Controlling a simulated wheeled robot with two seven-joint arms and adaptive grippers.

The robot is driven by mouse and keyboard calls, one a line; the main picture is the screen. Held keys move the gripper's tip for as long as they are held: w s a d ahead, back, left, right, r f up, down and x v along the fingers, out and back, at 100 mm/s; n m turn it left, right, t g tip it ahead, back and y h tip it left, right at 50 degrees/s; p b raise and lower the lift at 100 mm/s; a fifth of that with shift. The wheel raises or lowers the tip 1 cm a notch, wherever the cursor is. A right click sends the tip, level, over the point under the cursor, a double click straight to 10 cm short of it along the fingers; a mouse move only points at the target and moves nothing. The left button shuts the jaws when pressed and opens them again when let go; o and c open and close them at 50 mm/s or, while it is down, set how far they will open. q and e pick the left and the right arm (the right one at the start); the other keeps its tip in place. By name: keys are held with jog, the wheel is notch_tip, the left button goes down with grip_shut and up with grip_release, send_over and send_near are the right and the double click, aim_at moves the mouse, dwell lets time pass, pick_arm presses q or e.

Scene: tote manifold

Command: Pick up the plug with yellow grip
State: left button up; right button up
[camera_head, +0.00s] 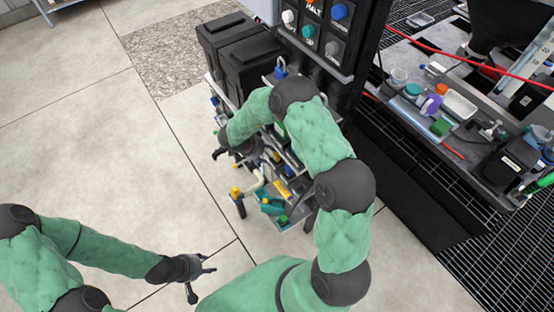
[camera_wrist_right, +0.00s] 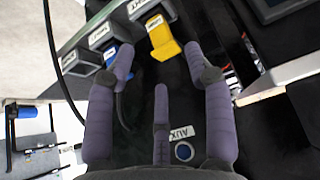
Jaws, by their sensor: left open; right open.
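In the right wrist view, the plug with yellow grip (camera_wrist_right: 163,40) sits at a labelled grey socket block at the top centre. My right gripper (camera_wrist_right: 160,62) is open, its two upper purple fingers pointing toward the plug from either side and the third finger below. The plug lies just beyond the fingertips; I see no contact. In the head view my right gripper (camera_head: 228,155) is over the cart, partly hidden by my arm, and I cannot pick out the plug there. My left gripper (camera_head: 203,277) is open and empty over the floor at lower left.
In the head view, black bins (camera_head: 245,60) and a button panel (camera_head: 320,30) stand behind the cart.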

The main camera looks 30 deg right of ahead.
aim_at(275, 154)
jog(key=x, duration=0.2)
jog(key=b+x, duration=0.1)
jog(key=x, duration=0.1)
jog(key=d+b+x, duration=0.1)
jog(key=x, duration=0.1)
jog(key=shift+r, duration=0.4)
grip_shut()
